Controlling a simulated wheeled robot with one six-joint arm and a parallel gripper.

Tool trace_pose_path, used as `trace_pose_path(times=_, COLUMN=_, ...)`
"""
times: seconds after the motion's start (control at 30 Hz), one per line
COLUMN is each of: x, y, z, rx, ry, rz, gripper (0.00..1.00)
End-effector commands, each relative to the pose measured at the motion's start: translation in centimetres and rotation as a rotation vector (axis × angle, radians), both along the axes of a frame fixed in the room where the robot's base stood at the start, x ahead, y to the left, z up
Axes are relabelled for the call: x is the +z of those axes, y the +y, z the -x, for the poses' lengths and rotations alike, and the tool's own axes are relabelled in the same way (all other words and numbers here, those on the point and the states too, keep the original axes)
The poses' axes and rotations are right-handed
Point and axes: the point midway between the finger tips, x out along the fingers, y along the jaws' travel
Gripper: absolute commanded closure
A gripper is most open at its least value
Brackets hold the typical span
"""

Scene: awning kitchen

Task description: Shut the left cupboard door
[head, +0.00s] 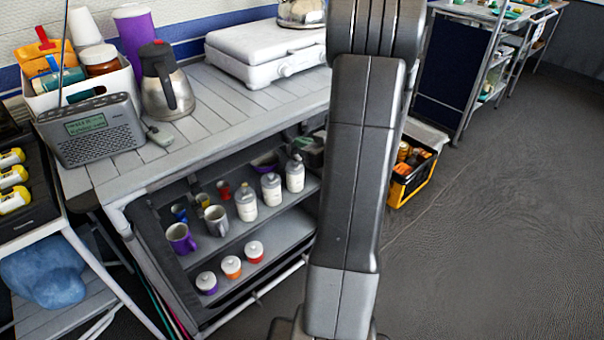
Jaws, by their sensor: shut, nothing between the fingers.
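The cupboard (215,285) stands under the grey slatted table in the head view. Its front is open on the left part, showing two dark shelves. Mugs and white bottles stand on the upper shelf, and small lidded jars stand on the lower one. I cannot clearly make out the left door; dark edges show beside the cupboard's left side, but I cannot tell whether they are the door. My arm crosses the middle of the view and hides the cupboard's right part. My gripper is not in view.
A radio (91,130), a steel flask (166,82) and a white stove (268,50) stand on the table (205,135). A yellow-black crate (410,180) sits on the floor right of my arm. A blue bag (43,272) lies at left. The floor at right is clear.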

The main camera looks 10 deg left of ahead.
Motion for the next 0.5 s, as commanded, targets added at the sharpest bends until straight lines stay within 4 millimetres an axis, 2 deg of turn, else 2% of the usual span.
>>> trace_pose_path(times=0.2, x=-0.9, y=2.5, z=-1.9, rx=0.002, ry=-0.001, rz=0.001, gripper=1.0)
trace_pose_path(times=0.5, x=-1.1, y=3.5, z=-2.7, rx=-0.001, ry=-0.001, rz=0.001, gripper=1.0)
